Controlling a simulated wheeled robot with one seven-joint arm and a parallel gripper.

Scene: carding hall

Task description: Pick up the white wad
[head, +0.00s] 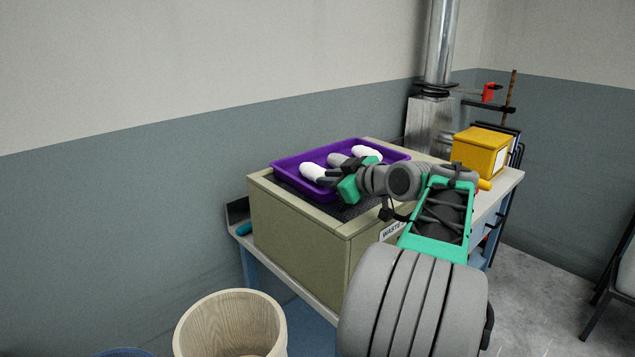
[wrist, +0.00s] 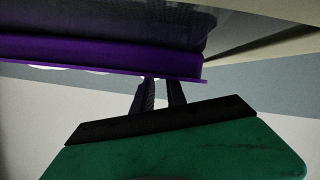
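Two white wads lie toward the near left (head: 312,172) and the far right (head: 367,153) of a purple tray (head: 282,170). A greyer wad (head: 338,159) lies between them. My gripper (head: 325,181) reaches over the tray's near side, its dark fingertips right beside the near-left white wad; I cannot tell if they touch it. In the wrist view my gripper (wrist: 162,88) shows two fingers with a gap between them. Their tips are hidden behind the purple tray's rim (wrist: 120,55), so whether anything is between them does not show. Slivers of white (wrist: 97,71) show along that rim.
The tray sits on a beige box (head: 295,225) marked "WASTE", on a bench against the wall. A yellow box (head: 481,153) and a metal duct (head: 440,45) stand farther back. A wooden bin (head: 230,325) is on the floor in front, a chair at right.

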